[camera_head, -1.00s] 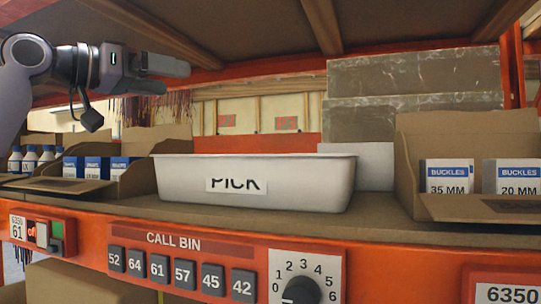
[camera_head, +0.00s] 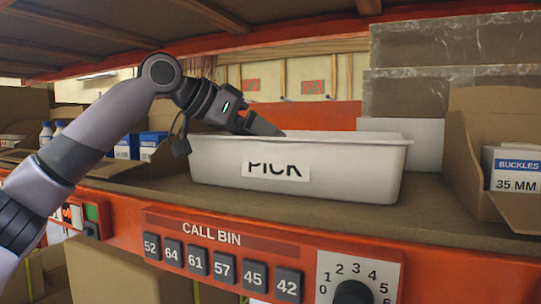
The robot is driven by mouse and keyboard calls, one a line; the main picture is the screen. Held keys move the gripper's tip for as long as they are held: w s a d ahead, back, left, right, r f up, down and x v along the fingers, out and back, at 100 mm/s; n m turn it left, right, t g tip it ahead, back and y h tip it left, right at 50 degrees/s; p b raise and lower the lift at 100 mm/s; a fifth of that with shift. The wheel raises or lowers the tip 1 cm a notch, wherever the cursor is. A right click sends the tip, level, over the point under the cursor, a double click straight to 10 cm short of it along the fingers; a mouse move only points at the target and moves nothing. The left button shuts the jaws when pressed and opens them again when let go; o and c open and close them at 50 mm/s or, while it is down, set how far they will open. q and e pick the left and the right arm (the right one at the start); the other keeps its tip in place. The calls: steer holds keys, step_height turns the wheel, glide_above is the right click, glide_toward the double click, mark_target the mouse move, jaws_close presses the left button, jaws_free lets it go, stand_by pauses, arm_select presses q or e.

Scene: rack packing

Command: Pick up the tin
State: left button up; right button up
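No tin shows in the head view; the inside of the white bin is hidden behind its front wall. The white bin (camera_head: 350,178) with a PICK label stands on the shelf in the middle. My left gripper (camera_head: 272,132) is over the bin's left rear part, pointing down and right, with its fingertips at or just below rim height. I cannot tell how far apart the fingers are or whether they hold anything. My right gripper is not in view.
A cardboard box with a BUCKLES carton (camera_head: 515,168) stands right of the bin. Blue-and-white cartons (camera_head: 152,143) and bottles (camera_head: 46,134) are at left, partly behind my arm. The orange shelf front carries CALL BIN buttons (camera_head: 224,268) and a dial (camera_head: 352,291). A shelf board hangs overhead.

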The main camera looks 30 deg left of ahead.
arm_select(q)
steer(key=shift+x, duration=1)
steer(key=shift+c, duration=0.3)
steer(key=shift+r, duration=0.1)
steer(key=c, duration=1.1)
steer(key=shift+c, duration=0.2)
step_height(320, 180, up, 12)
steer(key=s+a+b, duration=0.2)
steer(key=s+a, duration=0.2)
steer(key=s, duration=0.3)
steer(key=s+a+b, duration=0.2)
steer(key=s+a, duration=0.3)
steer(key=s, duration=0.3)
steer(key=shift+s, duration=0.3)
